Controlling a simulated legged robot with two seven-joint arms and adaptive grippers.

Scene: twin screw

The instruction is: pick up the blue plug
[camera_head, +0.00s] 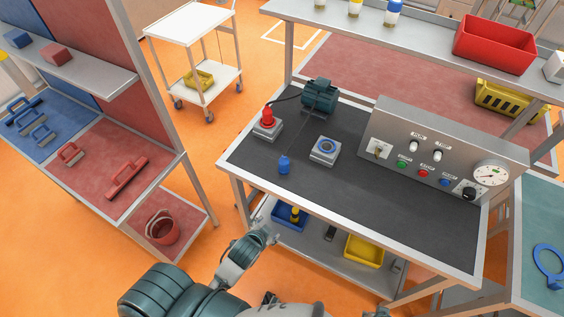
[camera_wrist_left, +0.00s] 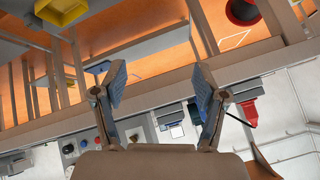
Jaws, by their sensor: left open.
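The blue plug (camera_head: 285,165) stands on the dark tabletop (camera_head: 390,208) near its front left edge. A grey block with a blue ring (camera_head: 326,149) is behind and right of it. A red plug (camera_head: 267,116) sits in a similar block at the left. My left gripper (camera_head: 266,235) is in front of the table, apart from the plug. In the left wrist view the left gripper (camera_wrist_left: 160,85) is open and empty. There a blue thing, likely the plug (camera_wrist_left: 193,110), shows partly hidden behind the right finger. My right gripper is not in view.
A dark green motor (camera_head: 319,96) stands at the back left of the table. A control panel (camera_head: 440,150) fills the right back. The table's front edge (camera_head: 340,225) lies between my left gripper and the tabletop. A lower shelf holds blue and yellow bins (camera_head: 365,250).

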